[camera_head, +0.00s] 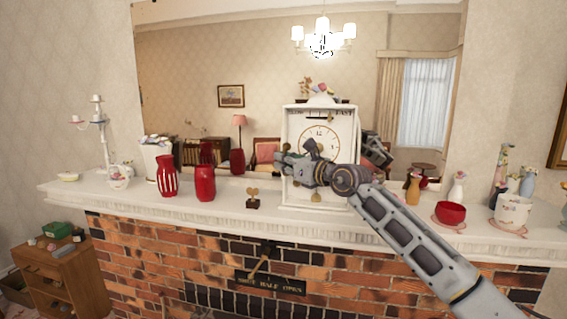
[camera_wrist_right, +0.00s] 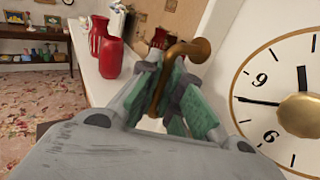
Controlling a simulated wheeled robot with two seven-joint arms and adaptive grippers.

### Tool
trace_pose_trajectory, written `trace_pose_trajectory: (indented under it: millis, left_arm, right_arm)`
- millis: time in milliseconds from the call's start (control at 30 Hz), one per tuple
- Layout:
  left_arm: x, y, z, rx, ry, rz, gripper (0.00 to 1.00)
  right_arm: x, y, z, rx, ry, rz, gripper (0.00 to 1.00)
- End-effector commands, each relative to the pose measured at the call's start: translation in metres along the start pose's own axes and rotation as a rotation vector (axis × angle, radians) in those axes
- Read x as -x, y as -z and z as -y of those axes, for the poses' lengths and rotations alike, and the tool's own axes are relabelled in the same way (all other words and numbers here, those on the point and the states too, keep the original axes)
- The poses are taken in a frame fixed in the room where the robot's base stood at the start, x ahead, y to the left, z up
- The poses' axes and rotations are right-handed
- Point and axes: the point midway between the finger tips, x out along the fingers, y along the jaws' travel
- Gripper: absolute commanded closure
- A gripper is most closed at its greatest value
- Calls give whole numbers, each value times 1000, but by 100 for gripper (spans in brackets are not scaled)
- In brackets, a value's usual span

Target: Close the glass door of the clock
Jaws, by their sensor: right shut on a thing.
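The white clock (camera_head: 294,128) stands upright on the mantel, with a round dial ringed in brass. In the right wrist view its dial (camera_wrist_right: 280,75), hands and brass centre knob fill the right side. My right gripper (camera_head: 281,161) is in front of the clock, at the dial's left. Its green-padded fingers (camera_wrist_right: 166,98) are shut on a curved brass handle (camera_wrist_right: 187,51) with a rounded end. I cannot make out the glass pane or the door's angle. My forearm and wrist hide part of the clock's lower front. My left gripper is not in view.
On the mantel (camera_head: 160,202), a striped red vase (camera_head: 167,178), a plain red vase (camera_head: 205,185) and a small brass figure (camera_head: 252,198) stand left of the clock. A red bowl (camera_head: 450,213) and a white pot (camera_head: 512,211) stand at right. A mirror is behind.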

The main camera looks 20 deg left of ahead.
Motion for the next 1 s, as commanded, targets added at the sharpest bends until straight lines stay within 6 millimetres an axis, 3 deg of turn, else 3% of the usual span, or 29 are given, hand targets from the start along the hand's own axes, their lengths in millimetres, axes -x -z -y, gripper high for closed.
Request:
trace_pose_trajectory:
  millis: [200,233,400,1000]
  left_arm:
    - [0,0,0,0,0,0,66]
    - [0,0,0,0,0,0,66]
    - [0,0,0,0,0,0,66]
    - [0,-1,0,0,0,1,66]
  right_arm:
    - [1,-1,3,1,4,2,100]
    - [1,-1,3,1,4,2,90]
    - [1,-1,2,1,3,1,70]
    - [5,0,2,0,2,0,70]
